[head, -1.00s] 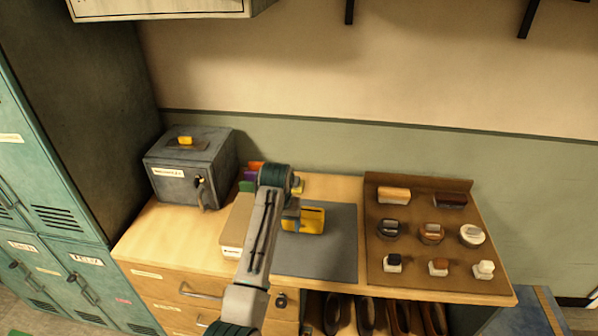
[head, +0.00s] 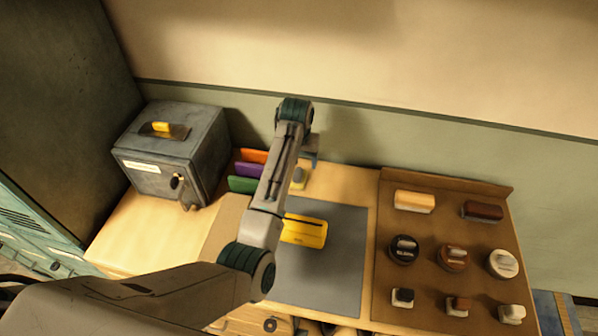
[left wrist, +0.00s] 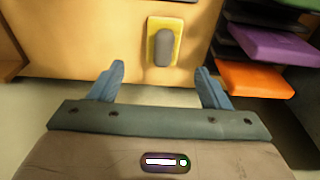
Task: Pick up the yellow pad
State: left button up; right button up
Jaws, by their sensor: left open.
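The yellow pad, a small yellow block with a grey grip on top, lies at the back of the wooden counter, right of the coloured holders, partly hidden by my arm in the head view (head: 298,179). In the left wrist view the pad (left wrist: 153,39) shows whole, beyond the fingertips and between their lines. My left gripper (left wrist: 160,78) is open and empty, apart from the pad. In the head view the left gripper (head: 311,160) hangs near the wall, above and slightly behind the pad. My right gripper is not in view.
Orange, purple and green holders (head: 247,170) stand close left of the pad. A yellow case (head: 305,232) lies on the grey mat (head: 340,265). A grey metal box (head: 150,178) stands left. A brown board (head: 430,250) with several brushes and tins lies right. The wall is close behind.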

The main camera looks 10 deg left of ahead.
aim_at(298, 177)
pick_arm(q)
jog(key=shift+f, duration=0.55)
jog(key=shift+w+f, duration=0.1)
jog(key=shift+f, duration=0.25)
jog(key=shift+w+a+f+p, duration=0.1)
jog(key=shift+w+f+p, duration=0.05)
jog(key=shift+f+p, duration=0.5)
jog(key=shift+w+a+f+p, duration=0.1)
jog(key=shift+f+p, duration=0.45)
jog(key=shift+p, duration=0.05)
notch_tip(298, 177, down, 2)
jog(key=shift+w+f+p, duration=0.1)
jog(key=shift+f+p, duration=0.05)
jog(key=shift+p, duration=0.15)
jog(key=shift+f, duration=0.4)
jog(key=c, duration=1.1)
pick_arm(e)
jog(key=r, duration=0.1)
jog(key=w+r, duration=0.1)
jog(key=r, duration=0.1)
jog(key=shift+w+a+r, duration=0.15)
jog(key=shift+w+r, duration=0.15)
pick_arm(q)
jog(key=shift+c, duration=0.2)
